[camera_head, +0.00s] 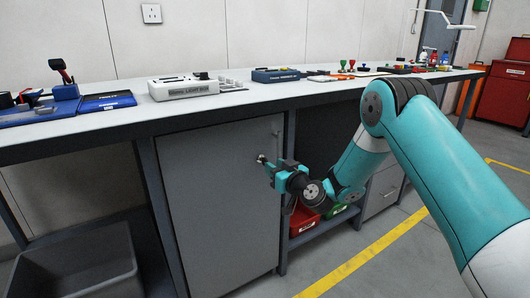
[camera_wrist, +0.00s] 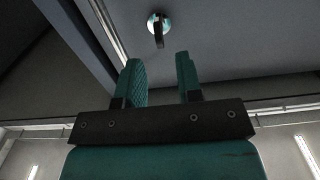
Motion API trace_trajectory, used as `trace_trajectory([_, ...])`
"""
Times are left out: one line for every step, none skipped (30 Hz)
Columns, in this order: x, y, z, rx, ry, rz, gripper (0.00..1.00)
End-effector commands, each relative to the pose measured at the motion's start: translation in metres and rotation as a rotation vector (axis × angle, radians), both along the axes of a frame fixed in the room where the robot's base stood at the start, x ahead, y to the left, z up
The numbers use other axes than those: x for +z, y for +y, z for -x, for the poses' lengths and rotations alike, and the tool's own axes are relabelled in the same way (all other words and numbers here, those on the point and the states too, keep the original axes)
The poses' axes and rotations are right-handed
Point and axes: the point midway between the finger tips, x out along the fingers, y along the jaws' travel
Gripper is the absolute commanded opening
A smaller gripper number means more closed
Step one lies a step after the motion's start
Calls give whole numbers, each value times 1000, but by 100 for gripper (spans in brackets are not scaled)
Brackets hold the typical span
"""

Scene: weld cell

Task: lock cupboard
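The grey cupboard door (camera_head: 215,200) under the workbench is shut, or looks flush with its frame. A small round lock with a dark key or knob (camera_head: 262,159) sits near the door's right edge. In the wrist view the lock (camera_wrist: 158,24) is a shiny disc with a dark key-like piece standing out from it. My gripper (camera_head: 270,170) is just in front of the lock. In the wrist view its two green fingers (camera_wrist: 160,75) are apart with nothing between them, and the lock lies beyond their tips.
The workbench top (camera_head: 240,106) runs above the door and holds a white box (camera_head: 183,88) and several tools. A dark bin (camera_head: 80,272) stands at lower left. Red (camera_head: 304,220) and green bins sit on a shelf right of the cupboard. The floor before the door is clear.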

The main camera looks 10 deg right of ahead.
Motion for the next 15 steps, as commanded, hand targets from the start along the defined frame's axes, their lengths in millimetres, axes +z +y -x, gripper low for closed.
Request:
trace_trajectory([3,5,-9,3,-3,1,33])
trace_trajectory([2,7,-15,5,-3,1,33])
trace_trajectory([2,9,-21,4,-3,2,33])
trace_trajectory([2,10,-26,3,-3,2,33])
trace_trajectory([2,11,-30,3,-2,0,33])
trace_trajectory([0,13,-36,3,-3,1,33])
trace_trajectory([0,14,-40,3,-1,1,33])
trace_trajectory([0,15,-44,3,-3,1,33])
trace_trajectory([0,16,-48,3,-2,2,33])
trace_trajectory([-1,17,-50,3,0,0,33])
trace_trajectory([-1,18,-53,3,0,0,33])
trace_trajectory([-1,18,-55,1,0,0,33])
trace_trajectory([-1,19,-56,1,0,-1,33])
trace_trajectory([-1,19,-57,1,1,-1,33])
trace_trajectory([-1,19,-58,0,1,-1,33])
